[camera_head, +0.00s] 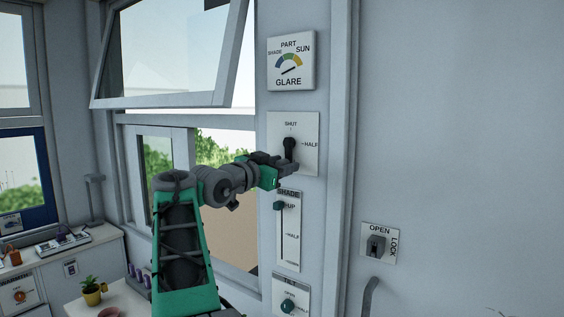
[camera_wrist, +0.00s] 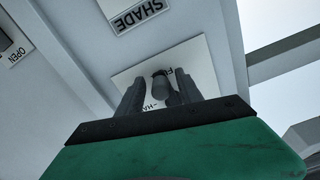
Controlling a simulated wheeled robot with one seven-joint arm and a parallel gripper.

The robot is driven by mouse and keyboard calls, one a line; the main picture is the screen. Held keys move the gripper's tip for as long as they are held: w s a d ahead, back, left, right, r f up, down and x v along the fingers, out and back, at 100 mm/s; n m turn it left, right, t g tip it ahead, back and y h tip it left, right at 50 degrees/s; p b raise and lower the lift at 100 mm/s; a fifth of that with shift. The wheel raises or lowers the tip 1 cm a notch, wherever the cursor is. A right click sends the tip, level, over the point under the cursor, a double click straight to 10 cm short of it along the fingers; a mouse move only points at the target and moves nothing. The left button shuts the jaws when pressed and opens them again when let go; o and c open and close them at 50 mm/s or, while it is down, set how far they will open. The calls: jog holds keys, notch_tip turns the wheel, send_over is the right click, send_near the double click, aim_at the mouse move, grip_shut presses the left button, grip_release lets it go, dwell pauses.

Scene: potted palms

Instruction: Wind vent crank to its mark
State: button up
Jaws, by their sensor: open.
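The vent crank (camera_head: 290,145) is a dark handle on a white plate (camera_head: 309,128) on the wall. The plate reads SHUT at the top and HALF at the right. My gripper (camera_head: 289,165) is at the plate's lower part and hides its bottom edge. In the wrist view, the crank's grey rounded knob (camera_wrist: 160,85) sits between the two spread fingers of my gripper (camera_wrist: 158,96). The fingers are open, one on each side of the knob. Whether either touches it, I cannot tell. Part of the plate's lettering is hidden there.
Below are a SHADE slider (camera_head: 288,245) near UP and a TILT knob (camera_head: 288,306). An OPEN/LOCK switch (camera_head: 377,245) is at the right. The upper window sash (camera_head: 170,103) is tilted open.

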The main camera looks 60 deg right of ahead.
grip_shut()
dwell(0.4)
jog(key=shift+w+f+m+b, duration=0.2)
jog(key=shift+m+b, duration=0.1)
jog(key=shift+b, duration=0.25)
jog(key=shift+r, duration=0.25)
grip_release()
jog(key=shift+a, duration=0.1)
